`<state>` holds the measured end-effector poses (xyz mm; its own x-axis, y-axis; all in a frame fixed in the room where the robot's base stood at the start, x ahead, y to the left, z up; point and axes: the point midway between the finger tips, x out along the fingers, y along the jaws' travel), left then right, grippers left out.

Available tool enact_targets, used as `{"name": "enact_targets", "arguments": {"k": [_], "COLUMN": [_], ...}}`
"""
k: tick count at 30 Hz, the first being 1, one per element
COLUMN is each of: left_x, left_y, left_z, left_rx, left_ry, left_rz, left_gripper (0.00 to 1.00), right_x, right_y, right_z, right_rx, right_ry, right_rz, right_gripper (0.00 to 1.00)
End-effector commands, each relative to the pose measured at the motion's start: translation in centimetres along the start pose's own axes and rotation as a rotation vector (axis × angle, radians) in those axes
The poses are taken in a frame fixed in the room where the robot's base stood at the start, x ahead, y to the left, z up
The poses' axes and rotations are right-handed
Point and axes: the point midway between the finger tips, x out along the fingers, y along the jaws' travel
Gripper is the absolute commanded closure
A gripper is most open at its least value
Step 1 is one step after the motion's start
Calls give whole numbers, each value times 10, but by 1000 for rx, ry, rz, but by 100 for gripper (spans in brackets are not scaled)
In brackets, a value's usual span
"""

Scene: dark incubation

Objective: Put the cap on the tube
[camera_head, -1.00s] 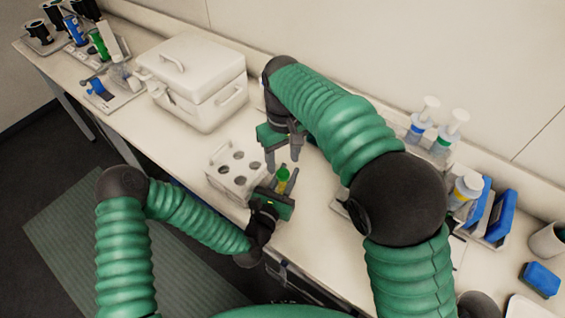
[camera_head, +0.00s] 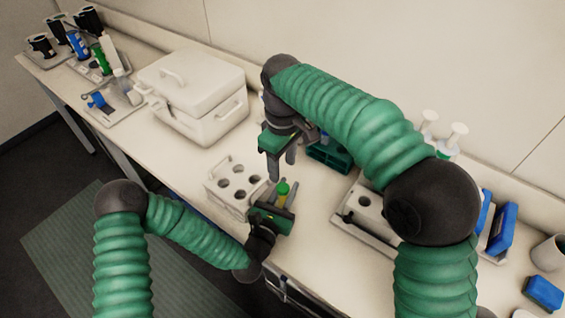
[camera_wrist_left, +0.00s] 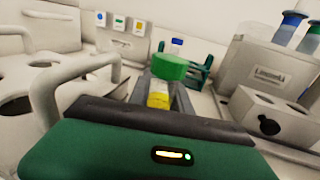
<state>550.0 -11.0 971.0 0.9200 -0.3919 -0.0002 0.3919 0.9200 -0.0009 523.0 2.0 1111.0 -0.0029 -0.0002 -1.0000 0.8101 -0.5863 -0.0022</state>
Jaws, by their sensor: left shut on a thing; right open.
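My left gripper (camera_head: 283,203) is shut on a tube (camera_head: 281,200) with yellow contents, held roughly upright above the bench beside the white rack. The tube's yellow part also shows between the fingers in the left wrist view (camera_wrist_left: 158,95). A green cap (camera_head: 283,188) sits at the top of the tube, and it also shows in the left wrist view (camera_wrist_left: 170,67). I cannot tell how tightly it is seated. My right gripper (camera_head: 283,168) is open and empty, its fingers pointing down just above the cap, apart from it.
The white rack (camera_head: 213,184) with round holes stands left of the tube. A white lidded box (camera_head: 197,105) is behind it. A dark green rack (camera_head: 329,158) stands behind the right gripper. A tray with a white block (camera_head: 366,214) lies right. Blue items (camera_head: 541,293) are far right.

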Motion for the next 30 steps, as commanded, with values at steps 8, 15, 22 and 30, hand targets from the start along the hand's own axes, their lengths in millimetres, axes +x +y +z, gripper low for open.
{"name": "enact_targets", "arguments": {"k": [8, 15, 22, 30], "left_x": [0, 0, 0, 0], "left_y": [0, 0, 0, 0], "left_z": [0, 0, 0, 0], "left_rx": [0, 0, 0, 0], "left_ry": [1, 1, 1, 1], "left_rz": [0, 1, 1, 1], "left_gripper": [100, 100, 100, 100], "right_x": [35, 71, 80, 80], "right_y": [0, 0, 0, 0], "right_z": [1, 0, 0, 0], "right_rx": [1, 1, 2, 1], "right_ry": [-4, -2, -1, 0], "right_rz": [-1, -1, 1, 1], "right_gripper": [52, 52, 52, 66]}}
